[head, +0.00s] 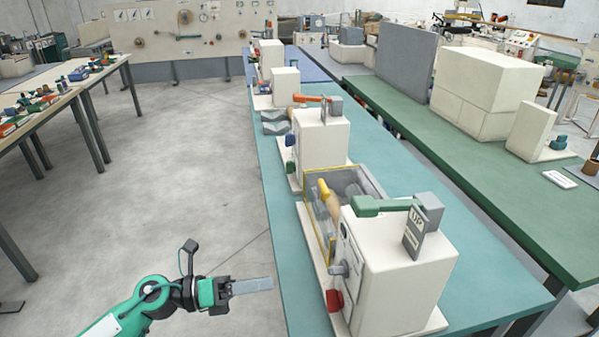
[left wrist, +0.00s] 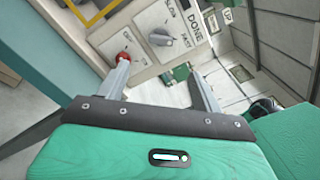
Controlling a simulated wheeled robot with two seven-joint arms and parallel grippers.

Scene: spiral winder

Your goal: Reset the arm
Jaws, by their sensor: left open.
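The nearest winder (head: 395,265) is a white box machine on the teal bench. A green arm (head: 385,205) lies roughly level across its top, joined to a grey block beside a dark sign that seems to read "UP". A red button (head: 334,299) and a grey knob (head: 340,268) are on its left-facing side. My left gripper (head: 262,285) is open and empty, left of the machine and apart from it, over the bench edge. In the left wrist view the open fingers (left wrist: 158,64) point toward the panel with the red button (left wrist: 124,61), a slow/fast dial (left wrist: 163,38) and a "DONE" label (left wrist: 192,27).
Another white machine (head: 322,137) with an orange arm (head: 313,98) stands farther along the teal bench (head: 493,262). The floor (head: 190,190) on the left is clear.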

